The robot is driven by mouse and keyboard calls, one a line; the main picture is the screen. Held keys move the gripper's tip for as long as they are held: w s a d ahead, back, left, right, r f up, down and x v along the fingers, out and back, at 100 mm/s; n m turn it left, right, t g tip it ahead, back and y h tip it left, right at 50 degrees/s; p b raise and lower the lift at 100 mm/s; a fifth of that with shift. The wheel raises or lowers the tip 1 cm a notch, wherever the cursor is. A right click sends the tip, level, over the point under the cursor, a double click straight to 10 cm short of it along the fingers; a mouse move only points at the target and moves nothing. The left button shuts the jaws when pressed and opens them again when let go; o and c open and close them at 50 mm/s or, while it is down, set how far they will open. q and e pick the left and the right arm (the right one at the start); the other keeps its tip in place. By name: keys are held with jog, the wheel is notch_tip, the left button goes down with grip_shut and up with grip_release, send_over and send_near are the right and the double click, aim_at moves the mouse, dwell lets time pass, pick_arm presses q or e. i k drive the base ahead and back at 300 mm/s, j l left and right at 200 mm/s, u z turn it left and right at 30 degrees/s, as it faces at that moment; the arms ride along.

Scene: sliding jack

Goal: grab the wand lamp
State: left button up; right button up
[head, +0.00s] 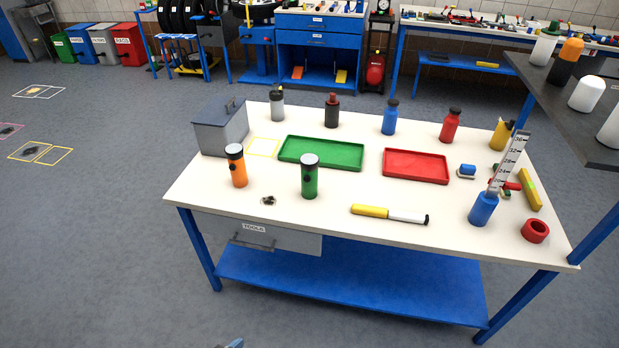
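The wand lamp (390,214), with a yellow handle on the left, a white tube and a black tip on the right, lies flat near the front edge of the white-topped workbench (300,213). Nothing covers it and nothing touches it. Neither gripper can be made out in the head view. Only a small blue-grey piece shows at the bottom edge, too little to identify.
Left of the lamp stand a green flashlight (309,178) and an orange flashlight (238,168). A red tray (416,167) and a green tray (321,154) lie behind.

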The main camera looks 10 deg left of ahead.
aim_at(359, 209)
jog(key=i+j, duration=0.25)
jog(key=j, duration=0.15)
jog(key=i+j, duration=0.3)
jog(key=i+j+z, duration=0.1)
jog(key=i+j, duration=0.15)
jog(key=j, duration=0.25)
jog(key=i+j, duration=0.25)
jog(key=j, duration=0.15)
